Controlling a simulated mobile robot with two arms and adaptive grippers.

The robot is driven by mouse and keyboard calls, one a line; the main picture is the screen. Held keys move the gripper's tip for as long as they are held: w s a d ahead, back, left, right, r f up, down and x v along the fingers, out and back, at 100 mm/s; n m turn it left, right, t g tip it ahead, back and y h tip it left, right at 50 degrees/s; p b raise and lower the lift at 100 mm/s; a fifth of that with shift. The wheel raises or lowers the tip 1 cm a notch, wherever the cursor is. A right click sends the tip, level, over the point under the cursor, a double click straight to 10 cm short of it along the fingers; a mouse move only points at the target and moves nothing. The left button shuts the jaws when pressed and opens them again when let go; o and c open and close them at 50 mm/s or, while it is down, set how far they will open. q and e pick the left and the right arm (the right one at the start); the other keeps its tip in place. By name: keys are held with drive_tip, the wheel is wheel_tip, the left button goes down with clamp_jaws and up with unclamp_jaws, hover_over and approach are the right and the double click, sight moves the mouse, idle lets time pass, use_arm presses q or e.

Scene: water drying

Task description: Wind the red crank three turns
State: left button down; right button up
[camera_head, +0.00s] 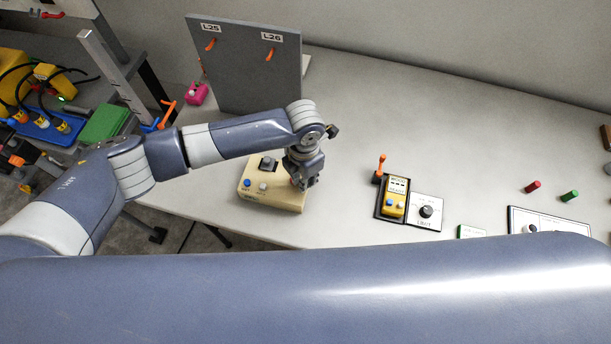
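A beige box (270,199) stands on the table near its front edge, left of the middle. It has a grey block on top, a blue button and a pale button. My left gripper (302,182) points down over the right side of this box. A small reddish bit shows beside its fingers, possibly part of the red crank; the gripper hides the rest. I cannot tell whether the fingers are open or closed on it. My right gripper is not in view; a large link of mine crosses the bottom of the picture.
Right of the box are a yellow device (395,199) with an orange lever (381,166) and a panel with a black knob (426,212). A grey upright board (250,75) stands behind my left arm. Red (532,187) and green (569,196) pegs are at right. The table's back middle is clear.

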use_arm(q)
drive_tip(key=m+b, duration=0.2)
drive_tip(key=b, duration=0.1)
drive_tip(key=shift+s+a+f, duration=0.15)
drive_tip(key=shift+a, duration=0.05)
drive_tip(key=shift+s+a+m+b, duration=0.1)
drive_tip(key=shift+s+m+b, duration=0.1)
drive_tip(key=shift+m+b, duration=0.7)
drive_tip(key=shift+r, duration=0.2)
drive_tip(key=c, duration=1.6)
unclamp_jaws()
wheel_tip(320, 180, up, 12)
